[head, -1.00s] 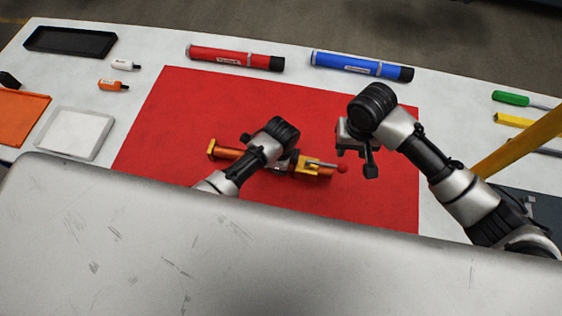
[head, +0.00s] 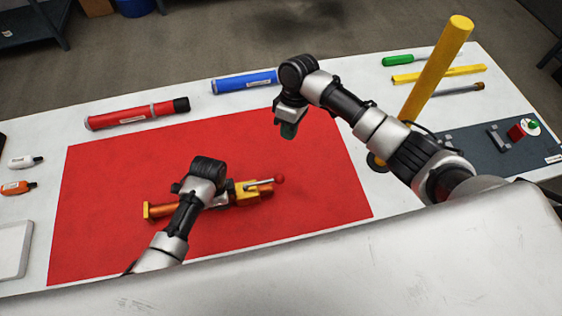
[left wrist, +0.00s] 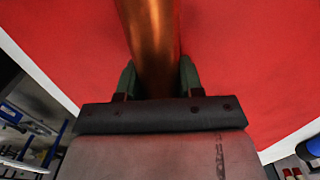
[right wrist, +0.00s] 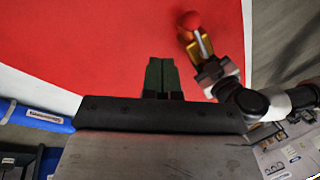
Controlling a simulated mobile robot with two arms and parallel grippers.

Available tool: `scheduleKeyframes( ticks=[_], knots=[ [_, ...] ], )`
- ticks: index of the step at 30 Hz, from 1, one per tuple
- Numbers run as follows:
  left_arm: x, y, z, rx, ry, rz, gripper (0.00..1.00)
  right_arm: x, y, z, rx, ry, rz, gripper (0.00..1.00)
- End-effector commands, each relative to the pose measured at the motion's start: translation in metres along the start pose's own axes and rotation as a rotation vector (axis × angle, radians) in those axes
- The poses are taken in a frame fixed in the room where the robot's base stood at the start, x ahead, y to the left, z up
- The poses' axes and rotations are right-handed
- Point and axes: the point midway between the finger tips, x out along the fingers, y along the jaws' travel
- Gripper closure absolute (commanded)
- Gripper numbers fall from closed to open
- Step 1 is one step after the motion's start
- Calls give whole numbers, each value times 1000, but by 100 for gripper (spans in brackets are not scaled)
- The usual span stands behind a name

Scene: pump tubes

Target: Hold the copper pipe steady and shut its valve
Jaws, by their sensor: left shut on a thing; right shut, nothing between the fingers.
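The copper pipe (head: 160,209) lies over the red mat, with a yellow valve body (head: 247,194) near its right end. The valve's grey lever ends in a red ball (head: 279,178) and points right, roughly along the pipe. My left gripper (left wrist: 158,78) is shut on the copper pipe, its green fingers on both sides. In the head view, my left wrist hides the pipe's middle. My right gripper (head: 288,130) is shut and empty above the mat, beyond the valve and apart from it. The right wrist view shows its closed fingers (right wrist: 160,76) and the red ball (right wrist: 190,20) at upper right.
The red mat (head: 100,175) has free room around the pipe. A red tube (head: 135,114) and a blue tube (head: 243,82) lie along the far edge. A yellow post (head: 436,68) stands to the right, near a dark panel (head: 468,150) and several tools.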

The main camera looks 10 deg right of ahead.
Motion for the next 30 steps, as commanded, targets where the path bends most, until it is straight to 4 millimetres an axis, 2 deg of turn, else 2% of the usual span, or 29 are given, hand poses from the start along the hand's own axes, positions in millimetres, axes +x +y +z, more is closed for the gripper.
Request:
scheduleKeyframes(
  ticks=[6,13,18,30],
  knots=[
    [0,0,0,0,0,-1,100,-8,22,-2,-297,76,-136,100],
    [0,0,0,0,0,-1,100,-13,33,-4,-522,173,-213,100],
    [0,0,0,0,0,-1,100,-14,36,-4,-587,205,-229,100],
    [0,0,0,0,0,-1,100,-12,35,-4,-593,207,-230,100]
  ],
)
